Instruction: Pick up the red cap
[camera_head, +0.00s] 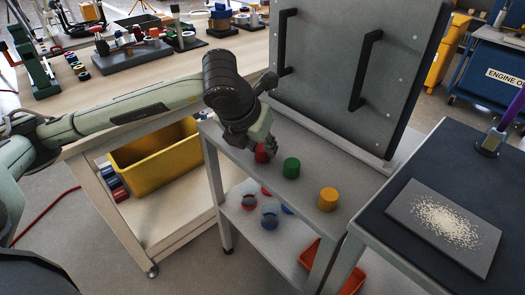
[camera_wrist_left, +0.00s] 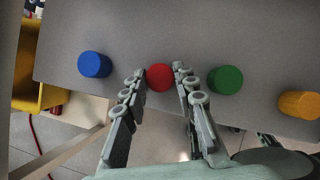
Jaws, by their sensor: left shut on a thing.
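The red cap (camera_head: 261,153) sits near the front edge of the grey shelf top. My left gripper (camera_head: 262,146) reaches down to it from above, and its fingers are shut on the cap. In the left wrist view the red cap (camera_wrist_left: 159,77) is between the two fingertips of the gripper (camera_wrist_left: 159,79). In that view a blue cap (camera_wrist_left: 94,64) is left of it, a green cap (camera_wrist_left: 225,80) right of it, and a yellow cap (camera_wrist_left: 299,104) farther right. In the head view the arm hides the blue cap. My right gripper is not in view.
The green cap (camera_head: 291,168) and yellow cap (camera_head: 328,199) stand close by on the grey shelf (camera_head: 305,190). A grey panel with black handles (camera_head: 345,70) rises behind. A yellow bin (camera_head: 155,150) is at left, and a dark table with a grey plate (camera_head: 443,225) at right.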

